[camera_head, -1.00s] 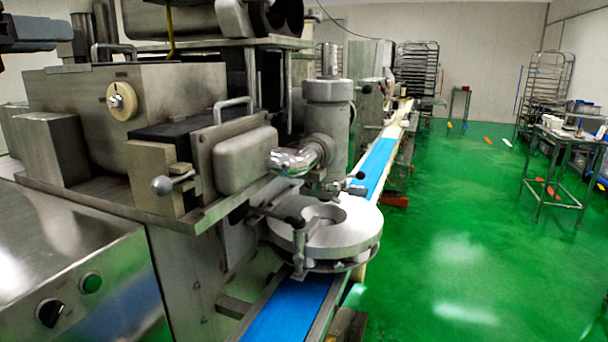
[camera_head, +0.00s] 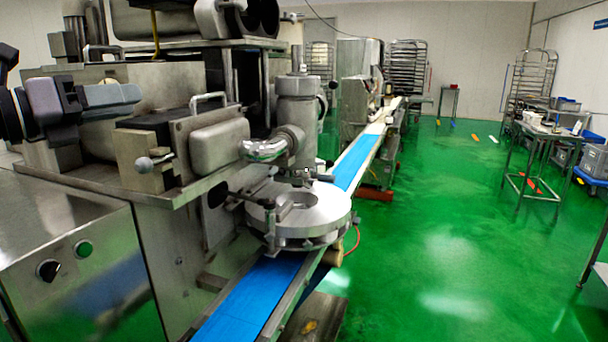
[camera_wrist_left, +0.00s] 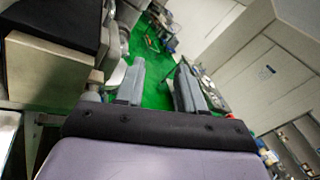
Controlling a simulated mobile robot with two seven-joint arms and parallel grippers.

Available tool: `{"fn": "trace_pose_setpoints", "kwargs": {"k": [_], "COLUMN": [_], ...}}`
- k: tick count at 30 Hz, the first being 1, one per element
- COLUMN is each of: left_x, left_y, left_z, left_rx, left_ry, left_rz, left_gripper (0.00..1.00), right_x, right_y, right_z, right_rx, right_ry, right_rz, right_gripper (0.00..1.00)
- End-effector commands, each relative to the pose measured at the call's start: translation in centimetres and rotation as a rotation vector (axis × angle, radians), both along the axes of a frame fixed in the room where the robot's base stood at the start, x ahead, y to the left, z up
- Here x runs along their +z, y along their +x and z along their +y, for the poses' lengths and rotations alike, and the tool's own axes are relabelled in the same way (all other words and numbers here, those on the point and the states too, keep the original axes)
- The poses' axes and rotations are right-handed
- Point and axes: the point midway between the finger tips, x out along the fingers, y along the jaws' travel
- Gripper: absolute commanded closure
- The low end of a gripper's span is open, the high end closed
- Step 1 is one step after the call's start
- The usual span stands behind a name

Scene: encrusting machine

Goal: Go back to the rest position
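The encrusting machine (camera_head: 170,170) is a large steel unit filling the left half of the head view. My left gripper (camera_head: 138,93) is in front of its upper left part, with the grey fingers pointing right. I cannot tell how far it is from the machine. In the left wrist view, the left gripper (camera_wrist_left: 160,76) has its two fingers apart, with green floor between them and nothing held. My right gripper is in neither view.
A blue conveyor belt (camera_head: 248,301) runs under the round metal disc (camera_head: 300,213) and away to the back. Green floor (camera_head: 440,230) is open to the right. A steel table (camera_head: 546,137), grey bins (camera_head: 594,159) and racks (camera_head: 528,80) stand farther right.

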Motion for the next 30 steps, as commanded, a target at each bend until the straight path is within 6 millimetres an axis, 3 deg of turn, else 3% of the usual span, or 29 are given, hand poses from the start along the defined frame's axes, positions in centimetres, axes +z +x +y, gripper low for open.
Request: {"fn": "trace_pose_setpoints", "kwargs": {"k": [1,6,12,17,23,30], "left_x": [-2.1,-8.1,-14.8,-20.6,-29.4,-42.1], "left_y": [0.2,0.0,-0.8,-1.5,-3.2,-8.3], "left_z": [-1.7,-5.9,-8.4,-8.8,-7.9,-6.7], "left_rx": [-0.059,-0.216,-0.293,-0.264,-0.112,0.224], "left_ry": [-0.061,-0.328,-0.7,-1.017,-1.412,-1.841], "left_rz": [0.037,0.161,0.332,0.484,0.688,0.943], "left_gripper": [0.62,0.62,0.62,0.62,0.62,0.62], "right_x": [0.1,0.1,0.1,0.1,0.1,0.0], "right_y": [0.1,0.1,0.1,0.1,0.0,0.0], "right_z": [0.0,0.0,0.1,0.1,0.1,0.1], "right_rx": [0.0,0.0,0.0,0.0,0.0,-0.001], "right_ry": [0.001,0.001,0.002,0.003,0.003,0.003], "right_rz": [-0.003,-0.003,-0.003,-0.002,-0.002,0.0], "right_gripper": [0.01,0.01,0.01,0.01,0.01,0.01]}}
